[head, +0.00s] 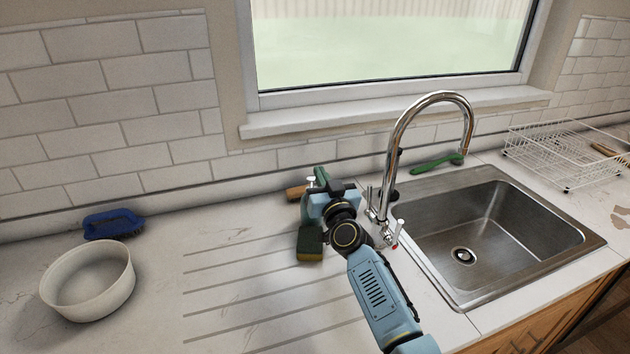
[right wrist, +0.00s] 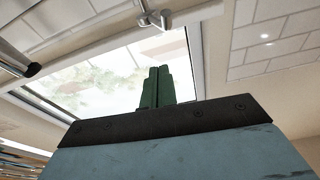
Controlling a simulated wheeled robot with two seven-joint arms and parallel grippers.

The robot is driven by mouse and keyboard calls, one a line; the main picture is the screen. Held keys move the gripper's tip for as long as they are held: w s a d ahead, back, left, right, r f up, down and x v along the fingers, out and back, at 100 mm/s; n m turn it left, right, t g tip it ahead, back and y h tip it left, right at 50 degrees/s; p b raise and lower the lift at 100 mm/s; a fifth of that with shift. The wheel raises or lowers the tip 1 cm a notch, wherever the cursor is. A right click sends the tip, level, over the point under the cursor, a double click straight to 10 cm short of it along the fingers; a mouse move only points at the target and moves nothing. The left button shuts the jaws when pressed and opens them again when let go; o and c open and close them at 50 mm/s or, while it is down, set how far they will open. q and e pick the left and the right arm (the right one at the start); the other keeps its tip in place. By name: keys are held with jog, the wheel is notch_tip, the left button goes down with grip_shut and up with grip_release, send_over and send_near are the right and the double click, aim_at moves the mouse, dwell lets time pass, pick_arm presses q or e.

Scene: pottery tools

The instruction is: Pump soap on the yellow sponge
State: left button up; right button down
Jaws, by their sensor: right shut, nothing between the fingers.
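The yellow sponge (head: 310,257) with a dark green top lies on the counter's grooved drain area, left of the sink. My right gripper (head: 321,174) is above and behind the sponge, apart from it. Its green fingers (right wrist: 156,88) are shut together with nothing between them. A small pale pump-like top (head: 311,181) shows just left of the gripper. Any bottle below it is mostly hidden by my gripper, and I cannot tell whether the fingers touch it. My left gripper is out of view.
The chrome faucet (head: 398,140) stands right of my gripper, beside the steel sink (head: 511,222). A brown object (head: 296,192) lies behind the gripper. A blue brush (head: 112,222) and white bowl (head: 88,284) are at left. The counter between bowl and sponge is clear.

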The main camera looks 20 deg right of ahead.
jog(key=w, duration=0.1)
jog(key=w+b, duration=0.1)
jog(key=w, duration=0.2)
jog(key=shift+w+r+b, duration=0.3)
jog(key=shift+r+b, duration=0.05)
notch_tip(320, 180, down, 2)
jog(key=shift+f+b, duration=0.25)
jog(key=shift+b, duration=0.5)
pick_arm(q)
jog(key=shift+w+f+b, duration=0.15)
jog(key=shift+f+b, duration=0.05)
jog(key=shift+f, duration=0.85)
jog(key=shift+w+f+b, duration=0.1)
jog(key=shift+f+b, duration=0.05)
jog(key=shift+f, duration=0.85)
pick_arm(e)
jog(key=shift+s+a+f, duration=0.15)
jog(key=shift+s+f, duration=0.05)
jog(key=shift+f, duration=0.45)
